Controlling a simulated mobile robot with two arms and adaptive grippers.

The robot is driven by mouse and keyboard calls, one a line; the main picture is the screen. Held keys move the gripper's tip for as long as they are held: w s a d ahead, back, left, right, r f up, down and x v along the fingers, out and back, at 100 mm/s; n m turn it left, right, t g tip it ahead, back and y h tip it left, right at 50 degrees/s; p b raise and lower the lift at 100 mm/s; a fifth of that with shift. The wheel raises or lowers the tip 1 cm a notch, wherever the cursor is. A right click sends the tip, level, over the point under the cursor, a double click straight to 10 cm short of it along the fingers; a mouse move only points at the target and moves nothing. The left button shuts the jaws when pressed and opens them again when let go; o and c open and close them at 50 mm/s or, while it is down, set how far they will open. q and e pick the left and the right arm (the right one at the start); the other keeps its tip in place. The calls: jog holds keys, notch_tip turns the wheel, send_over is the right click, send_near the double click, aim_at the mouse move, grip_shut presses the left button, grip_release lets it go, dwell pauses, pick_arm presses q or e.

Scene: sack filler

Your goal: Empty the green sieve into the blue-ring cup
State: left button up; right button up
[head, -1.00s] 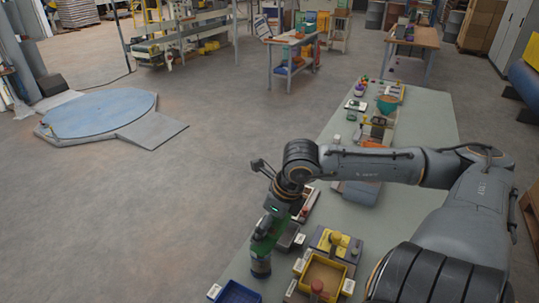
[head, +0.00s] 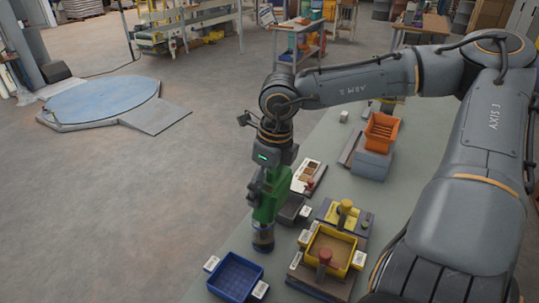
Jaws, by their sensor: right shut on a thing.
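My right gripper (head: 263,220) reaches down from the right arm, over the near left part of the long table. My left gripper is out of view.
Open floor lies left.

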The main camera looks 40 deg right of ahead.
jog(key=shift+w+a+f+g+h+b, duration=0.15)
jog(key=shift+w+f+g+h+b, duration=0.15)
jog(key=shift+w+g, duration=0.35)
jog(key=w+g, duration=0.1)
jog(key=g, duration=0.1)
jog(key=w+f+g+h+b, duration=0.1)
jog(key=g, duration=0.2)
jog(key=w+a+g+h+b, duration=0.1)
jog(key=g, duration=0.1)
jog(key=shift+w+f+g, duration=0.25)
jog(key=shift+f, duration=0.15)
jog(key=shift+a, duration=0.1)
notch_tip(320, 180, up, 3)
jog(key=t+b, duration=0.2)
jog(key=b, duration=0.1)
jog(key=t+y+b, duration=0.1)
jog(key=t+b, duration=0.2)
jog(key=shift+y, duration=0.3)
